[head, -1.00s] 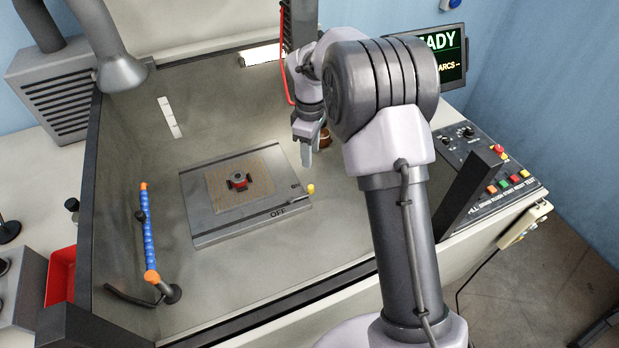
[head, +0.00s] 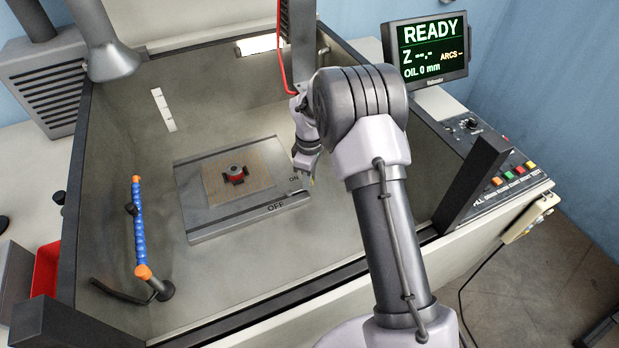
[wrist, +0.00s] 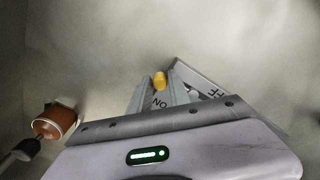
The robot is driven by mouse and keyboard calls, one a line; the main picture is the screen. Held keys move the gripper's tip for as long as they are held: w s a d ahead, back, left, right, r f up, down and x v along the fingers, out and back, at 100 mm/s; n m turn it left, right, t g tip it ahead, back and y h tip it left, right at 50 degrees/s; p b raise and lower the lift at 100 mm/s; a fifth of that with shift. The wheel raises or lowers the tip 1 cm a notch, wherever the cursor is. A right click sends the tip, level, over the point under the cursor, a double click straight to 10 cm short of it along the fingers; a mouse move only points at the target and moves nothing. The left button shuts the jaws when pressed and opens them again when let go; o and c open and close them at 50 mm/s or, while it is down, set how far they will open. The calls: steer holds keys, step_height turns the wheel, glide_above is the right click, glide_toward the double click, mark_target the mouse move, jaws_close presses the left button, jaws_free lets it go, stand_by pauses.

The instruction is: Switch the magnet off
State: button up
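The magnet (head: 222,228) is a flat grey block with an orange grid on top, lying in the tank. ON and OFF are printed at its right front edge. My gripper (head: 305,183) points down at the block's right edge, beside the ON mark, and mostly hides the lever in the head view. In the wrist view my gripper (wrist: 160,86) is open, with a finger on each side of the knob. Whether a finger touches the knob, I cannot tell.
A red and black part (head: 235,175) sits on the grid. A blue jointed hose (head: 139,230) stands at the tank's left. An orange-brown cylinder (wrist: 54,121) is left of my gripper in the wrist view. The display (head: 431,47) reads READY. The tank floor in front is clear.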

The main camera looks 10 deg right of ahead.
jaws_close()
stand_by(1.1)
